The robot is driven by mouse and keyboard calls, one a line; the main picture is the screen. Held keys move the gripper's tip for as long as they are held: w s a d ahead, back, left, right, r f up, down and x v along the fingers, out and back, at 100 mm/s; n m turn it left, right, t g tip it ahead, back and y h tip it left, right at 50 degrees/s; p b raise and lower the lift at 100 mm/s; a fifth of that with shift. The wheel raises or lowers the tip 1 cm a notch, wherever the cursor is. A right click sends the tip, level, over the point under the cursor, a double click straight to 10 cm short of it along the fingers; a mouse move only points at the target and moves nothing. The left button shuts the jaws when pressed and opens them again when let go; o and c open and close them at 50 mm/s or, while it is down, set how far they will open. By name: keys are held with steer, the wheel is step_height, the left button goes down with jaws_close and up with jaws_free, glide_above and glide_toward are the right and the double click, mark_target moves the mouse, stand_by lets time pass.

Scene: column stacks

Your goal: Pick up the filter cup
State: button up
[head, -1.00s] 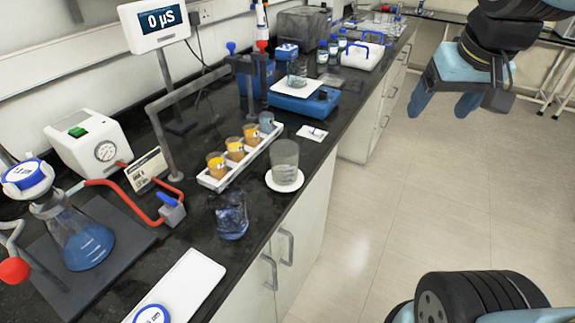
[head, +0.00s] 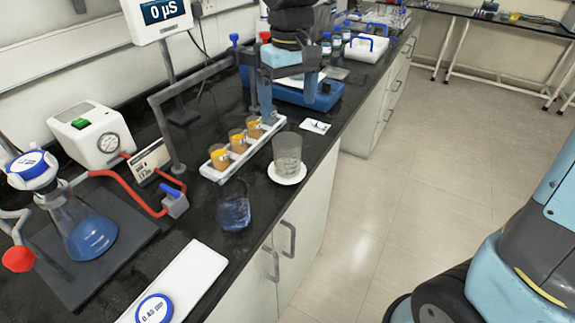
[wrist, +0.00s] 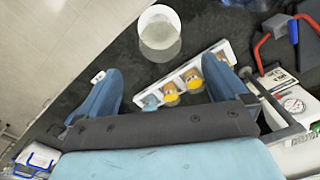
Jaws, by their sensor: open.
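A white rack (head: 222,174) stands on the black bench with several cups in a row. The grey-blue cup at its far end, which I take to be the filter cup, shows in the wrist view (wrist: 150,102); in the head view my gripper mostly hides it. Cups with orange contents (head: 237,141) fill the other visible places and also show in the wrist view (wrist: 193,76). My gripper (head: 260,112) is open above the rack's far end. In the wrist view its spread blue fingers (wrist: 163,68) straddle the row, with nothing held between them.
A clear beaker (head: 287,152) on a white disc stands right of the rack. A dark blue glass (head: 234,212) stands in front. Open floor lies right of the bench.

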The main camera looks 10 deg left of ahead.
mark_target(287, 158)
step_height(287, 158, down, 14)
steer(key=shift+s+a+r, duration=0.1)
steer(key=shift+r, duration=0.05)
stand_by(0.6)
steer(key=c, duration=1.4)
steer(key=shift+o, duration=0.2)
